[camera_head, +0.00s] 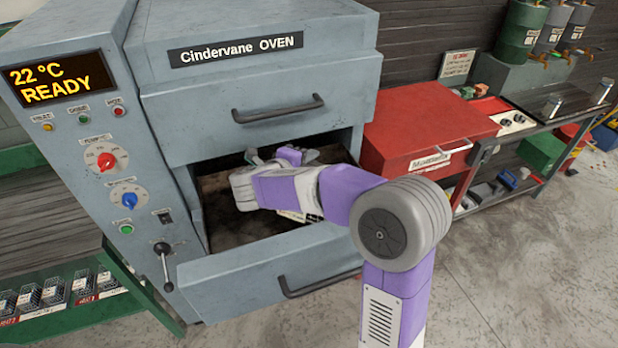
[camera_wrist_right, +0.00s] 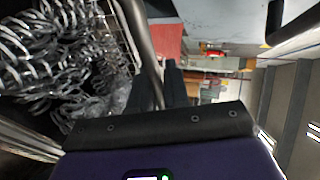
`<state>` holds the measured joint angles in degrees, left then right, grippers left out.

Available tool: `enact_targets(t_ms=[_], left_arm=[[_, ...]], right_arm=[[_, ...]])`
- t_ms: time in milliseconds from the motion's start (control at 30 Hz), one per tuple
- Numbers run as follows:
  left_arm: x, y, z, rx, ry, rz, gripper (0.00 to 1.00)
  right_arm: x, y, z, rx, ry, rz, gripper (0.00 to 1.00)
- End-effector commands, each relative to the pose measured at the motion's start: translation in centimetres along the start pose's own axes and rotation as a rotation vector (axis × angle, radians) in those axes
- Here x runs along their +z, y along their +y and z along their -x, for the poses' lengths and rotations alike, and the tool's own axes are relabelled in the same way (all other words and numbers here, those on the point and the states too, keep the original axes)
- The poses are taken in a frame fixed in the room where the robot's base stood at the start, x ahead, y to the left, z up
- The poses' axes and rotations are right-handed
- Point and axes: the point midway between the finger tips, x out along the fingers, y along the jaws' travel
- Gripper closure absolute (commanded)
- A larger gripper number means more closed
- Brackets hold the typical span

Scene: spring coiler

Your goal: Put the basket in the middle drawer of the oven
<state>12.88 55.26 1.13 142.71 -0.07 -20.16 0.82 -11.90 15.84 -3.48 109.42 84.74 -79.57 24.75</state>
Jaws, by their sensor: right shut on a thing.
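The grey-blue oven (camera_head: 262,80) stands at centre left, with a drawer front (camera_head: 265,268) pulled out below a dark opening. My right arm reaches into this opening over the drawer. My right gripper (camera_head: 284,156) is mostly hidden by its own wrist. In the right wrist view its dark fingers (camera_wrist_right: 166,88) are shut on a curved metal bar (camera_wrist_right: 147,45), which looks like the basket's handle. The basket (camera_wrist_right: 126,28) shows beside it as thin wire, with a heap of shiny coiled springs. The head view does not show whether the basket rests on the drawer floor. My left gripper is out of view.
The upper oven front (camera_head: 262,118) overhangs the opening closely. A lever (camera_head: 163,262) sticks out at the lower left. A red cabinet (camera_head: 428,125) stands right of the oven beside a workbench (camera_head: 545,112). A green rack (camera_head: 100,316) holds small wire baskets.

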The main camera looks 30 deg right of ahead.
Motion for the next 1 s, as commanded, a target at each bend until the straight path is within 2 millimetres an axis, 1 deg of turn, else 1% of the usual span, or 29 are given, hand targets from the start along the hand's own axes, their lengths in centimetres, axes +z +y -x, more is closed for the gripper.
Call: enact_targets(t_ms=[333,533,633,1000], left_arm=[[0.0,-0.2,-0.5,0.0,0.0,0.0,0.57],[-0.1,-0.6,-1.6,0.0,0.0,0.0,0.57],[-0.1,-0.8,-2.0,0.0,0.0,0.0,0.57],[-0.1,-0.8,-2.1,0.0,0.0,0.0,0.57]], right_arm=[[0.1,1.2,-0.5,-0.003,0.0,-0.003,1.0],[0.3,4.0,-1.4,-0.002,0.0,-0.001,1.0],[0.4,5.0,-1.9,-0.003,0.0,-0.002,1.0],[0.4,5.3,-1.9,-0.003,-0.001,-0.005,1.0]])
